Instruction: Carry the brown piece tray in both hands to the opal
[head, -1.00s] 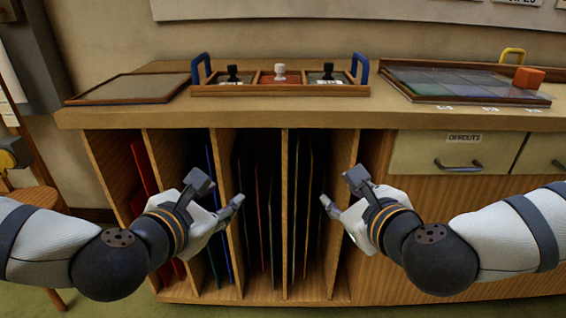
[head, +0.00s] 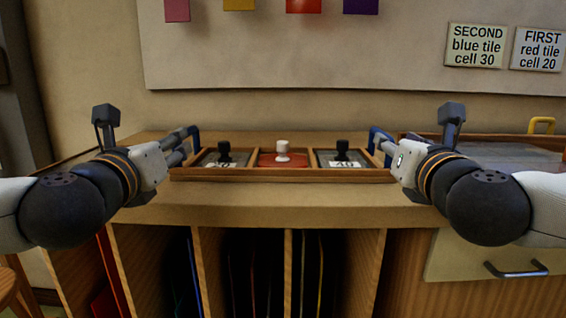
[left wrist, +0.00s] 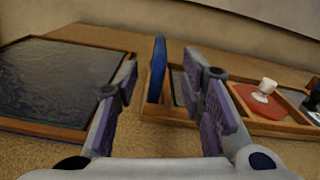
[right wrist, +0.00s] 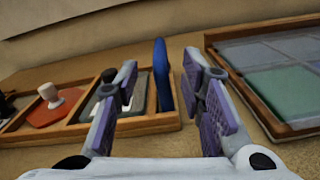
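The brown piece tray (head: 285,176) lies on the wooden counter. Its three compartments hold a black-knobbed piece, a white-knobbed red piece and another black-knobbed piece. Blue handles stand upright at its ends. My left gripper (head: 188,146) is open at the left handle, which shows between its fingers in the left wrist view (left wrist: 156,68). My right gripper (head: 380,148) is open at the right handle, which shows between its fingers in the right wrist view (right wrist: 162,76). Neither is closed on its handle. I cannot tell which thing is the opal.
A wood-framed dark textured sheet (left wrist: 60,80) lies left of the tray. A framed panel of glass tiles (right wrist: 285,85) lies to the right, with a yellow handle (head: 541,125) behind. Upright sheets fill slots under the counter. A drawer (head: 470,255) is at right.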

